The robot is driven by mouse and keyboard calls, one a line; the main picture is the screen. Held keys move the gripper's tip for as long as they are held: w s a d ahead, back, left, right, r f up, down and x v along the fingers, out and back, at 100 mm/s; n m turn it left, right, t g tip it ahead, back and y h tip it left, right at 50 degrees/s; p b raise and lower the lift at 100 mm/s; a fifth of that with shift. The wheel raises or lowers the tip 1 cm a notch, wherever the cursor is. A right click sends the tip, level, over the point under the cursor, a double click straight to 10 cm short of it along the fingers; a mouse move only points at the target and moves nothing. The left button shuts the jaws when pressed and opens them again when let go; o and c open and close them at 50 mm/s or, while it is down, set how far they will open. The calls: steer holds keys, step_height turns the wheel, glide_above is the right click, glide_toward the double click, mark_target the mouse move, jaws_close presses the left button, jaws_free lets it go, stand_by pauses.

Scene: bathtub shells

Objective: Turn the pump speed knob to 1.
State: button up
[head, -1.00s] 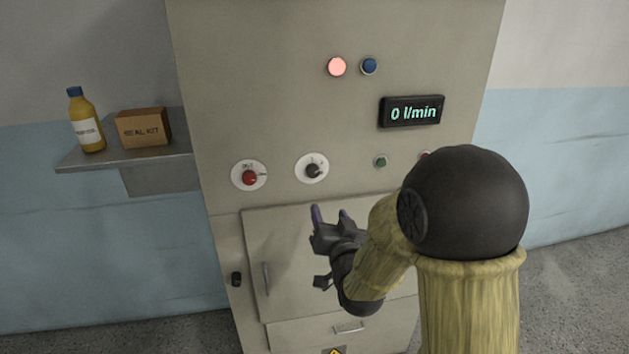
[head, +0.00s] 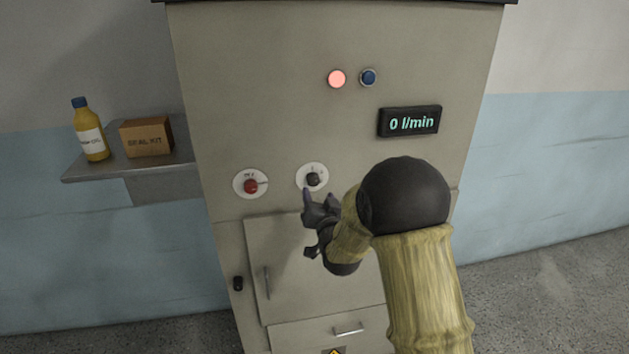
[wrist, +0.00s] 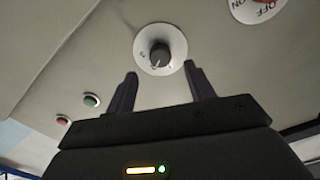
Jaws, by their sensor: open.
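The black knob (head: 313,179) sits on a white round dial plate on the upper front of the grey cabinet. It also shows in the wrist view (wrist: 160,54), beyond my fingertips and roughly centred between them. Its dial marks are too small to read. My gripper (head: 318,194) is open and empty, just below the knob in the head view. In the wrist view its two dark fingers (wrist: 158,78) stand apart, short of the knob and not touching it. The display (head: 409,122) reads 0 l/min.
A red knob (head: 251,186) on a white plate is left of the black knob. Green (wrist: 91,100) and red (wrist: 63,120) buttons show in the wrist view. A shelf (head: 100,173) projects at left.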

mark_target(314, 183)
steer(key=p+x, duration=0.2)
steer(key=x, duration=0.4)
steer(key=shift+w, duration=0.15)
steer(key=c, duration=1)
